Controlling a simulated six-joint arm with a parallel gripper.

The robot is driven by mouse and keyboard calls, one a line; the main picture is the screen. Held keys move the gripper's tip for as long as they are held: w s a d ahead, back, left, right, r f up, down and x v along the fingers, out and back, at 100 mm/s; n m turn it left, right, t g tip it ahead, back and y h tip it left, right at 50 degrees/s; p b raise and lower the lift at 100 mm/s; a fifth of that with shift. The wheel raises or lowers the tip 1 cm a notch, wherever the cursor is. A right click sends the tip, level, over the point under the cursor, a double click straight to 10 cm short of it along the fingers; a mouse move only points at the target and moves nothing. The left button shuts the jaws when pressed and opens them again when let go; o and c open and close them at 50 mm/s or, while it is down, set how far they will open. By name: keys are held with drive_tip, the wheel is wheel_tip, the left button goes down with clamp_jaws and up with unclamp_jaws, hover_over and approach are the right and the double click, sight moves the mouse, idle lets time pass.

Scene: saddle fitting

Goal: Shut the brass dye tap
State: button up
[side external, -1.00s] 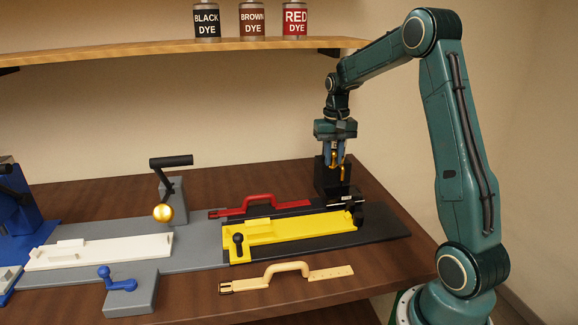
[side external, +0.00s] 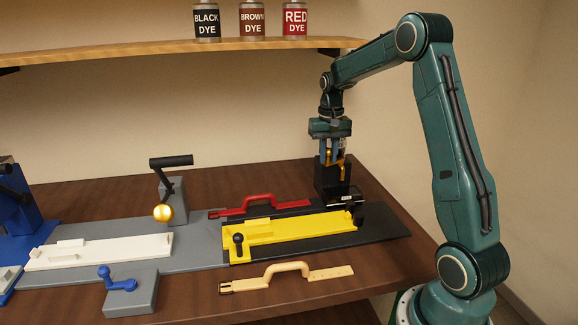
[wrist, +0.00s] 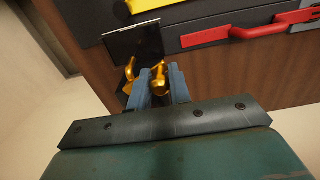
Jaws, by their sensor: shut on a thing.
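The brass dye tap (side external: 341,166) stands on the black block (side external: 326,182) at the right end of the work area. My gripper (side external: 333,158) is above the block with its blue fingers shut on the tap's handle. In the wrist view the fingers (wrist: 162,88) close around one gold part of the tap, and another gold part (wrist: 130,72) shows to the left of them. The fingers hide part of the handle, and I cannot tell how far it is turned.
A yellow tray (side external: 290,232) lies on a black base left of the tap. A red strap (side external: 260,203) lies behind it and a tan strap (side external: 288,276) in front. A ball-ended lever (side external: 164,212) stands further left. Dye bottles stand on the shelf above (side external: 150,54).

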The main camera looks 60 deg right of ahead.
drive_tip(key=shift+w+d, duration=0.1)
drive_tip(key=shift+w, duration=0.3)
drive_tip(key=shift+w+d, duration=0.1)
drive_tip(key=shift+w, duration=0.05)
drive_tip(key=shift+w+d, duration=0.2)
drive_tip(key=shift+w, duration=0.15)
drive_tip(key=shift+w+d, duration=0.3)
drive_tip(key=shift+d, duration=0.05)
idle(0.5)
drive_tip(key=o, duration=0.8)
drive_tip(key=shift+r, duration=0.15)
